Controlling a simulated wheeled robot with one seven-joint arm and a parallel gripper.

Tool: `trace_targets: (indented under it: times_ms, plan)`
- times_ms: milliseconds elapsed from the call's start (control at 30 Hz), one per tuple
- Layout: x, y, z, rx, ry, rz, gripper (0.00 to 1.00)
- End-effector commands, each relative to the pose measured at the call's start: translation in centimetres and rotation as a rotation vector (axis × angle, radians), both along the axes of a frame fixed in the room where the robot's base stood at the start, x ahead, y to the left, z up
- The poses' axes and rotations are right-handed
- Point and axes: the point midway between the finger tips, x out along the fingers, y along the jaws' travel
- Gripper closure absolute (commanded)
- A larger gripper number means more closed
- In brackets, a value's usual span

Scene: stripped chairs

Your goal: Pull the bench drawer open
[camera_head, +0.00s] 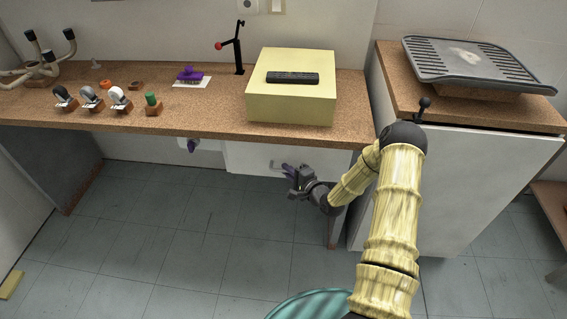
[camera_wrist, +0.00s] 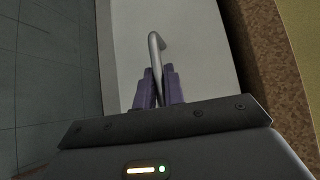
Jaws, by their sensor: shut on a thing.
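The bench (camera_head: 190,124) has a brown cork-like top and stands along the back wall. Its white drawer (camera_head: 245,156) hangs under the top, right of the middle. The drawer's metal bar handle (camera_wrist: 155,44) shows in the wrist view, standing out from the white front (camera_wrist: 195,45). My gripper (camera_head: 290,168) is at the drawer front, below the bench edge. Its purple fingers (camera_wrist: 160,88) are shut on the handle, one on each side. The fingers hide part of the handle. I cannot tell from the head view whether the drawer front stands out from the bench.
A yellow box (camera_head: 290,100) with a dark bar (camera_head: 293,78) stands on the bench above the drawer. Several casters, a purple brush (camera_head: 190,75) and a green-topped piece (camera_head: 152,100) lie left. A white cabinet (camera_head: 455,185) stands right of my arm. The floor (camera_head: 180,220) before the bench is clear.

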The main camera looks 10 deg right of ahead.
Motion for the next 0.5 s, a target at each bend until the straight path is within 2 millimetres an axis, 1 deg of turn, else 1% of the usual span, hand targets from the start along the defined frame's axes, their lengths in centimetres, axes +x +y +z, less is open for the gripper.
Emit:
trace_targets:
  times_ms: [500]
  plan:
    - [-2.9, 0.9, -0.1, 0.001, 0.006, 0.001, 1.0]
